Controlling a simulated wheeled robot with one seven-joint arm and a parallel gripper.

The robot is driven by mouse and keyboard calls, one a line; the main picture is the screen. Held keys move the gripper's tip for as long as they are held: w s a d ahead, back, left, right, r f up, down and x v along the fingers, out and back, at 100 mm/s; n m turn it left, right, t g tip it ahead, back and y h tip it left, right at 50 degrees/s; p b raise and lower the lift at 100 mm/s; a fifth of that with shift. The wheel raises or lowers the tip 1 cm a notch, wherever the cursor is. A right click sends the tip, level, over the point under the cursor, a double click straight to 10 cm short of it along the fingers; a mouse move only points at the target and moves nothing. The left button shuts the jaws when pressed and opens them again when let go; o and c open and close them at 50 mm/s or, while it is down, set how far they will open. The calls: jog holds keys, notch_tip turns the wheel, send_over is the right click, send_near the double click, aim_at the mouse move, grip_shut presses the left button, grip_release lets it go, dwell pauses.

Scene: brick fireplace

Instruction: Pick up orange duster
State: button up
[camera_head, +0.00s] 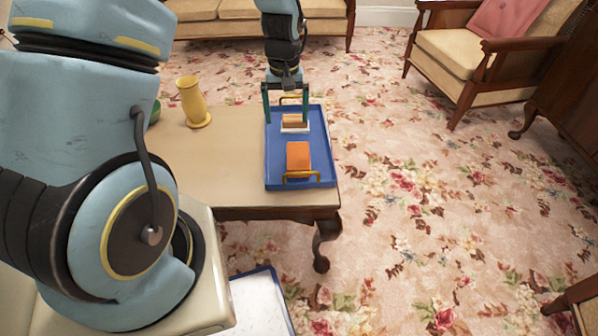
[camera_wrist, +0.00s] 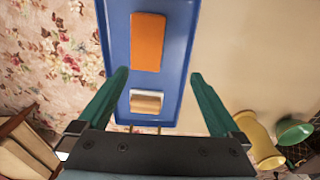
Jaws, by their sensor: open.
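The orange duster (camera_head: 298,157) is a flat rectangular block lying in the near half of a blue tray (camera_head: 325,150) on the table. In the wrist view the duster (camera_wrist: 147,42) lies ahead of the fingertips, at the top of the picture. My gripper (camera_head: 287,114) is open and empty, pointing down over the far half of the tray. In the wrist view its green fingers (camera_wrist: 160,73) are spread wide, with a wood-and-white block (camera_wrist: 146,101) showing between them. The duster is fully visible and apart from the fingers.
The wood-and-white block (camera_head: 294,122) lies in the tray's far half. The tray has a yellow handle (camera_head: 301,177) at its near end. A yellow vase (camera_head: 193,102) and a partly hidden green bowl (camera_head: 154,112) stand left on the table (camera_head: 225,160). Table space between vase and tray is clear.

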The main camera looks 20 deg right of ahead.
send_over(299, 155)
notch_tip(299, 155, down, 4)
jog(key=f, duration=0.4)
jog(key=shift+w+d+f+b, duration=0.15)
jog(key=shift+d+f+b, duration=0.05)
jog(key=shift+f+b, duration=0.2)
jog(key=shift+a+f, duration=0.15)
jog(key=shift+f, duration=1.4)
jog(key=shift+a+f, duration=0.1)
jog(key=shift+f, duration=1.4)
jog(key=c, duration=1.3)
jog(key=shift+o, duration=0.2)
notch_tip(299, 155, up, 10)
jog(key=shift+r, duration=0.1)
